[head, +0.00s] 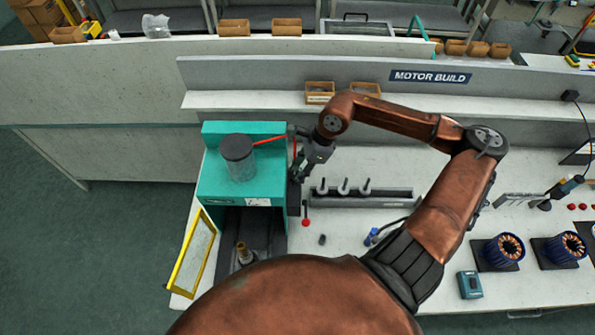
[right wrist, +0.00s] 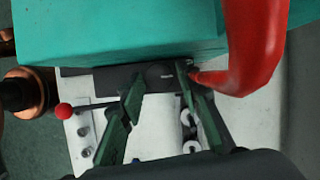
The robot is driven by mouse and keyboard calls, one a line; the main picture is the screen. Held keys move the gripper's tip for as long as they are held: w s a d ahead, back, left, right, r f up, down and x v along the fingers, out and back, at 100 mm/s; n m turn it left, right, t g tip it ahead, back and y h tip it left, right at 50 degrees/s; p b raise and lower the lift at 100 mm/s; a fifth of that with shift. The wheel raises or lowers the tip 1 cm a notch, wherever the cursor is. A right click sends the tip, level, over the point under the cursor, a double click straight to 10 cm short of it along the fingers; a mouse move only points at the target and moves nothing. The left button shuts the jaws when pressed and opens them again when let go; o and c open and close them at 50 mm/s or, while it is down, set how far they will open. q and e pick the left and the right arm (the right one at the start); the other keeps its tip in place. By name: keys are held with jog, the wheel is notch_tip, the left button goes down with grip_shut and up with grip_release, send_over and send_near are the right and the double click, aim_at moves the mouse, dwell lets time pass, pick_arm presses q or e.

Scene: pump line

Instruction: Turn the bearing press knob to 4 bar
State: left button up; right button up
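The teal bearing press (head: 240,180) stands at the left end of the bench, with its teal side also at the top of the right wrist view (right wrist: 120,30). A dark round knob (right wrist: 161,77) sits on a dark panel on the press's side. Its scale reading is too small to make out. My right gripper (head: 298,165) is at the press's right side. In the right wrist view its fingers (right wrist: 160,72) are spread, one on each side of the knob; I cannot tell if they touch it. The knob is hidden in the head view. My left gripper is out of view.
A lever with a red ball (head: 306,222) hangs beside the press. A red curved part (right wrist: 255,45) is close to the right finger. A yellow-framed guard (head: 193,252) stands open at left. A rack with several pegs (head: 345,200) is right of the gripper.

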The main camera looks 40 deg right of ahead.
jog(key=v, duration=1.2)
dwell(0.4)
